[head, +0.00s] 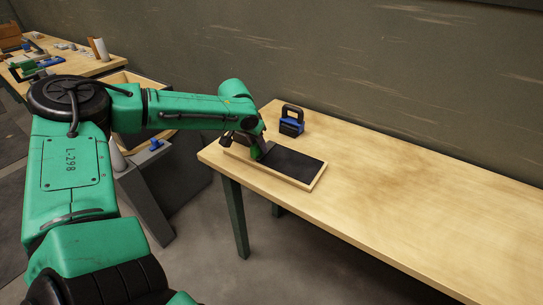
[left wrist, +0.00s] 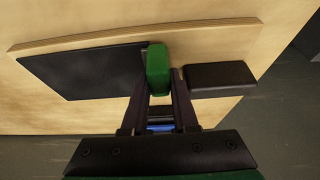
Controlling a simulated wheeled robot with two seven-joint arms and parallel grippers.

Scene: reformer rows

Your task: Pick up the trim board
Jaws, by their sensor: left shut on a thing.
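The trim board (head: 292,163), a flat wooden board with a black panel on top, is at the left end of the long wooden table. In the left wrist view the board (left wrist: 210,42) shows with its black panel, an upright green block and a dark block to the right. My left gripper (head: 252,151) is at the board's left end. In the left wrist view its fingers (left wrist: 158,88) are shut on the green block, which looks like the board's grip. I cannot tell whether the board is clear of the tabletop. My right gripper is not in view.
A black and blue handled tool (head: 291,121) stands on the table (head: 420,200) just behind the board. The table is bare to the right. A wall runs along its back. Another bench (head: 85,65) with several items is at the far left.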

